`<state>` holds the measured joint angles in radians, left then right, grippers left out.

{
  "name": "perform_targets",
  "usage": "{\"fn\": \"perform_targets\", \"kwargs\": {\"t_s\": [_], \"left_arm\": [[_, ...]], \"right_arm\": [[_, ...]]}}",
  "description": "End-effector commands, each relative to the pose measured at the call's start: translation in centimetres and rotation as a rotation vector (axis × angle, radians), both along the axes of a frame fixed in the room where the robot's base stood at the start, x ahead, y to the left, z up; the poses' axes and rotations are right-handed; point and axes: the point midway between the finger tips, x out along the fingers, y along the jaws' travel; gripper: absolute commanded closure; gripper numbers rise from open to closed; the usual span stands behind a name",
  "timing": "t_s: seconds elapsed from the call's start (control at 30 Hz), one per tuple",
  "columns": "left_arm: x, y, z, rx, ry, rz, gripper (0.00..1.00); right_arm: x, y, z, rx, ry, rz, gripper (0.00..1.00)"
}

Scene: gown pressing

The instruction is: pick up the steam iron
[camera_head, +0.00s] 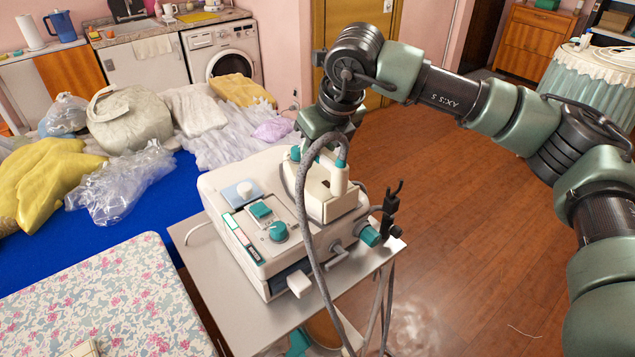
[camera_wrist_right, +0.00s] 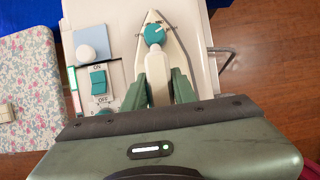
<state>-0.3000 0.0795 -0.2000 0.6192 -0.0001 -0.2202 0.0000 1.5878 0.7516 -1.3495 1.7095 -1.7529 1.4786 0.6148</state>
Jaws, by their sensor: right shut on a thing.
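The steam iron (camera_head: 335,196) is cream with teal parts and sits on top of the white steam station (camera_head: 262,258). A grey hose loops up over it. My right gripper (camera_head: 319,138) comes down on the iron from above. In the right wrist view, the pale handle of the iron (camera_wrist_right: 158,82) lies between the two green fingers of my right gripper (camera_wrist_right: 158,92), which is shut on it. The iron's pointed front and teal dial point away from the gripper. The fingertips are partly hidden in the head view. My left gripper is in neither view.
The station stands on a small grey table (camera_head: 215,285). A floral ironing pad (camera_head: 110,300) lies at the lower left. A blue surface (camera_head: 40,275) holds bags and folded cloths. A dark hook-like holder (camera_head: 391,212) stands at the station's right. Open wooden floor (camera_head: 470,240) lies right.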

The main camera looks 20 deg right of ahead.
Motion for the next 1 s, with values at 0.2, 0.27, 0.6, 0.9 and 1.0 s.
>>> {"fn": "perform_targets", "kwargs": {"t_s": [0.2,0.27,0.6,0.9,1.0], "left_arm": [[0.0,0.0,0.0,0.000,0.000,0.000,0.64],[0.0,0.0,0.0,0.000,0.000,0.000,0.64],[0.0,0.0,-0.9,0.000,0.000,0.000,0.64],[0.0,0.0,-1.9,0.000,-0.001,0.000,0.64],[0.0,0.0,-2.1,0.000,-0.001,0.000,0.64]], "right_arm": [[0.1,0.1,0.3,0.002,-0.005,0.000,1.00],[0.1,0.0,0.4,0.002,-0.005,0.000,1.00],[0.2,0.1,4.5,0.003,-0.009,0.000,1.00],[0.1,0.1,12.8,0.003,-0.009,0.000,1.00],[0.0,0.1,15.3,0.003,-0.007,0.000,1.00]]}}
